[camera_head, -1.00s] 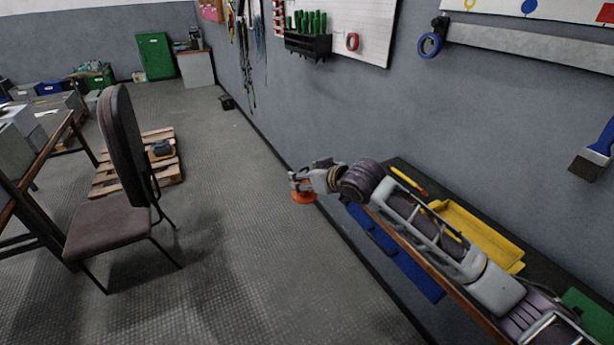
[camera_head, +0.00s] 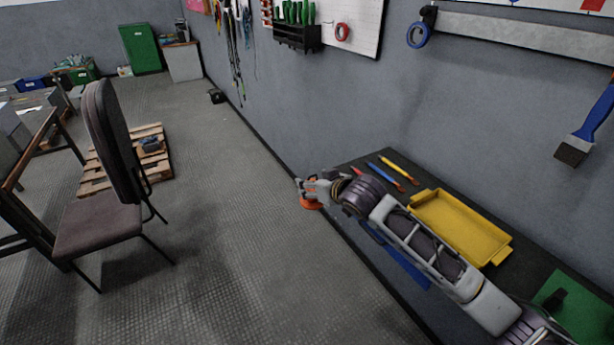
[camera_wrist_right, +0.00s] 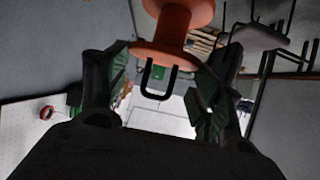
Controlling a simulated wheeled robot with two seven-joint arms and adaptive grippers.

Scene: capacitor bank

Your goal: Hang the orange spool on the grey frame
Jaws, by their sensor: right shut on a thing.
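The exact contact is hard to see there. I cannot make out the grey frame with certainty. My left gripper is out of view.
A dark bench with a yellow tray (camera_head: 462,228) and several pens stands against the wall under my right arm. A wall rail (camera_head: 520,33) carries blue tape (camera_head: 417,35) and a brush (camera_head: 590,125). A chair (camera_head: 100,230) and pallet (camera_head: 155,165) stand left. The middle floor is clear.

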